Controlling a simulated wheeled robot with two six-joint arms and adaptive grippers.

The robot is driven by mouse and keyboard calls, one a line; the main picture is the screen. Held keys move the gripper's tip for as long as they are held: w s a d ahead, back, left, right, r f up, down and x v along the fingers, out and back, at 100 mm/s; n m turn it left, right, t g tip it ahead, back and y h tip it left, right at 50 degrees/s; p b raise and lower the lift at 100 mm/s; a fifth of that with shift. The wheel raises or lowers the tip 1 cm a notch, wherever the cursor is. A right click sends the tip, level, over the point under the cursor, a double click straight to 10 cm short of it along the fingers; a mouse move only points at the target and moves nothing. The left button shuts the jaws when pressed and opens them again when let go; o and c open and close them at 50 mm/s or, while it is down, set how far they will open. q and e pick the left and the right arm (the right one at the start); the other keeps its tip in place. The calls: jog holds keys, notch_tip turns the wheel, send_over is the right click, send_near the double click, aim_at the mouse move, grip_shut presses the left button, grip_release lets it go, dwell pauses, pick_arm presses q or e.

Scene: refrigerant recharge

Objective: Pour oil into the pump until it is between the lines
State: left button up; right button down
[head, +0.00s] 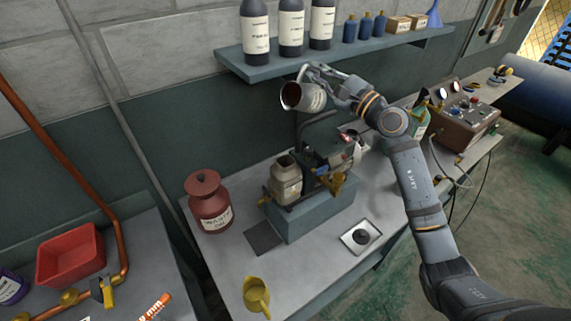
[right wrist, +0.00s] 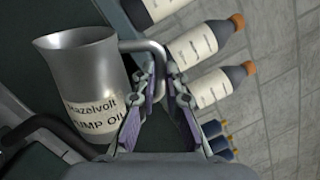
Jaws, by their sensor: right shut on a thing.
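My right gripper (head: 335,82) is shut on the handle of a metal oil jug (head: 312,99). In the right wrist view the jug (right wrist: 92,75) bears a label ending in "UMP OIL", and the gripper's fingers (right wrist: 165,85) are around its handle. The jug is tilted with its dark mouth toward the left, above the pump. No oil stream shows. The pump (head: 287,183) stands on a grey-blue block, with an open dark port on top of its beige body. The jug is well above the port and apart from it. The lines on the pump are too small to make out.
A red-brown waste can (head: 210,205) stands left of the pump. A small tray (head: 361,236) lies right of the block. A shelf (head: 260,72) with bottles is behind; a red bin (head: 70,255) is far left.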

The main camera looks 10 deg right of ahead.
jog(key=shift+s+a+f+n+y+b, duration=0.15)
jog(key=shift+s+a+n+b, duration=0.15)
jog(key=shift+n+b, duration=0.25)
jog(key=shift+s+a+f+n+y+b, duration=0.15)
jog(key=shift+a+n+b, duration=0.1)
jog(key=shift+n+b, duration=0.3)
jog(key=shift+r, duration=0.2)
jog(key=shift+w, duration=0.15)
jog(key=shift+w+d, duration=0.1)
jog(key=shift+w, duration=0.1)
jog(key=shift+w, duration=0.1)
jog(key=shift+w+d+f+n+b, duration=0.1)
jog(key=shift+w+d+n+b, duration=0.05)
jog(key=shift+d+n+b, duration=0.3)
dwell(0.5)
jog(key=shift+b, duration=0.4)
dwell(0.5)
jog(key=shift+s+a+f+n+g+y+b, duration=0.1)
jog(key=shift+s+a+n+g+y+b, duration=0.15)
jog(key=shift+n+b, duration=0.2)
dwell(0.9)
